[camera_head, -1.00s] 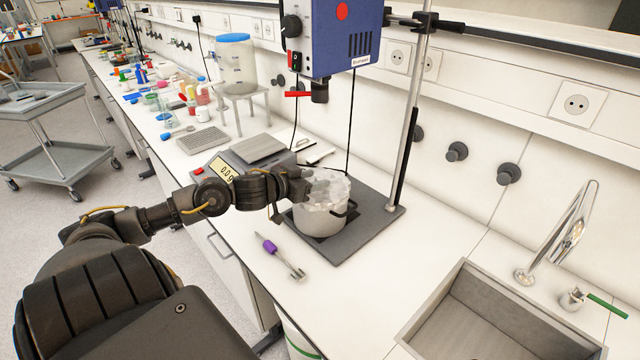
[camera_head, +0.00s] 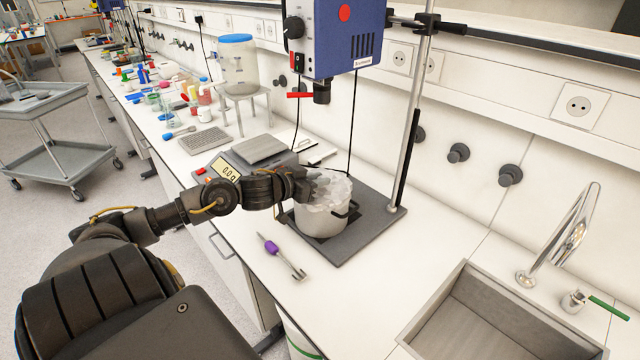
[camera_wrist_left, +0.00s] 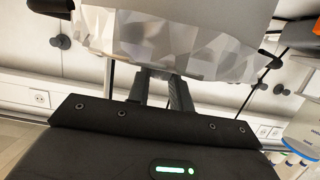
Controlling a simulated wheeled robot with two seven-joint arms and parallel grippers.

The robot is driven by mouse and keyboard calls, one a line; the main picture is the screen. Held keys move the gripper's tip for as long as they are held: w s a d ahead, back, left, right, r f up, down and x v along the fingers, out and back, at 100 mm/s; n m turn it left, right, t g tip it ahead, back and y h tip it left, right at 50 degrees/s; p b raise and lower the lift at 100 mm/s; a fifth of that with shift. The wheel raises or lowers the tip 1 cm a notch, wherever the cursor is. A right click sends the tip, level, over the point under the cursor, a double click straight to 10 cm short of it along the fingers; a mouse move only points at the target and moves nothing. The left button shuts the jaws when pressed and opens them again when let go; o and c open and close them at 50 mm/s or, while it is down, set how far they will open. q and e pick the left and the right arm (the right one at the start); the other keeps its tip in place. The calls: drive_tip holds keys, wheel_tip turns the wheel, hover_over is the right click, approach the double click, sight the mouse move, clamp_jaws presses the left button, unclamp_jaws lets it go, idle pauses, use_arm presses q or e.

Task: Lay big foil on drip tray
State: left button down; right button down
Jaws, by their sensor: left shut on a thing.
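The big foil (camera_head: 332,190) is a crumpled, faceted silvery sheet over the top of a white pot (camera_head: 322,222) on the stand's dark base. My left gripper (camera_head: 300,188) is at the left side of the pot's rim and shut on the foil. In the left wrist view, the foil (camera_wrist_left: 190,45) spreads just above the fingers of my left gripper (camera_wrist_left: 165,88). The fingertips are partly hidden by the foil. A flat grey ribbed tray (camera_head: 203,140), which looks like the drip tray, lies bare further back on the bench. My right gripper is not in view.
A blue stirrer motor (camera_head: 335,40) hangs above the pot on a metal rod (camera_head: 412,120). A scale (camera_head: 250,160) stands between pot and tray. A purple-handled tool (camera_head: 280,255) lies in front. A sink (camera_head: 490,310) is at right. A jar (camera_head: 238,65) stands on a stool behind.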

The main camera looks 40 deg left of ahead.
use_arm(q)
drive_tip(key=shift+r, duration=0.1)
drive_tip(key=shift+r, duration=0.5)
wheel_tip(320, 180, up, 2)
drive_tip(key=shift+s+r+b, duration=0.15)
drive_tip(key=shift+r+b, duration=0.05)
drive_tip(key=shift+b, duration=0.1)
drive_tip(key=s+d+r+p, duration=0.7)
drive_tip(key=s+r+p, duration=0.3)
drive_tip(key=s+p, duration=0.15)
drive_tip(key=d+f+m+g+h+b, duration=0.1)
drive_tip(key=d+f+m+h+b, duration=0.3)
drive_tip(key=d+f+b, duration=0.8)
drive_tip(key=d+f+h, duration=0.1)
drive_tip(key=d+f, duration=0.5)
drive_tip(key=f, duration=0.2)
drive_tip(key=shift+w+d+f+m+g+h+b, duration=0.2)
drive_tip(key=shift+d+f+m+g+h+b, duration=0.1)
drive_tip(key=shift+d+m+g+h, duration=0.1)
